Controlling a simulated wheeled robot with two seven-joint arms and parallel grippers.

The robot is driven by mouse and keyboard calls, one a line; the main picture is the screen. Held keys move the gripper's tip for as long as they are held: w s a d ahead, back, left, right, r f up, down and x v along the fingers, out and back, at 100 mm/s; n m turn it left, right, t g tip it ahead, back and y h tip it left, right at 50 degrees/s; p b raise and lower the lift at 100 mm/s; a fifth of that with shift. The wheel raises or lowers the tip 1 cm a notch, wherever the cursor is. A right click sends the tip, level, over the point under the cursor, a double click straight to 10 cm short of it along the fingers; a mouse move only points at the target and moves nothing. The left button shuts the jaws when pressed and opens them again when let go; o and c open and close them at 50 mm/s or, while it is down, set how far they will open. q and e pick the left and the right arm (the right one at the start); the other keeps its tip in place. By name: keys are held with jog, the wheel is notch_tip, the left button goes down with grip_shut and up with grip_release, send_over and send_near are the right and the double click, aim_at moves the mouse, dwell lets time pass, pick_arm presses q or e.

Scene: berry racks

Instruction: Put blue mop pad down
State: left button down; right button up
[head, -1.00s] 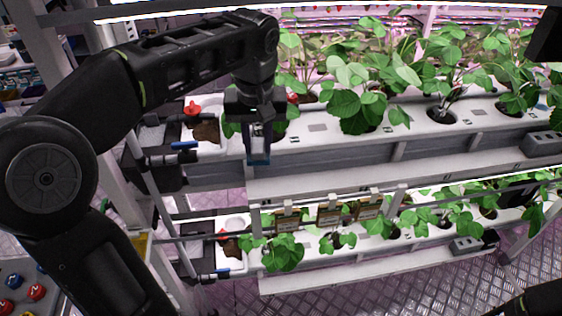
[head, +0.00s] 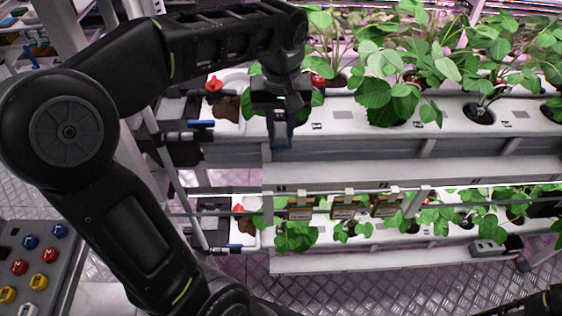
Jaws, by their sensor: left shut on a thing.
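My left gripper (head: 281,118) points down in front of the upper white rack, near its left end. It is shut on a small dark blue piece, seen edge-on between and just below the fingers, which I take to be the blue mop pad (head: 281,143). Most of the pad is hidden by the fingers. I cannot tell whether it touches the rack edge behind it. My right gripper is not seen; only a black part of me shows at the bottom right corner.
The upper rack (head: 342,114) holds leafy plants in round holes. A white ledge (head: 400,172) runs below it. A lower rack (head: 350,262) has more plants and several hanging tags (head: 343,208). A panel with coloured buttons (head: 38,262) stands at the bottom left. Metal floor shows lower right.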

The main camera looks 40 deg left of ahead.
pick_arm(q)
notch_tip(320, 180, down, 8)
jog(key=shift+f+p, duration=0.1)
jog(key=shift+p, duration=0.25)
jog(key=shift+f, duration=1.85)
jog(key=shift+f, duration=0.2)
jog(key=c, duration=1.1)
grip_release()
jog(key=shift+c, duration=0.2)
jog(key=shift+r, duration=0.1)
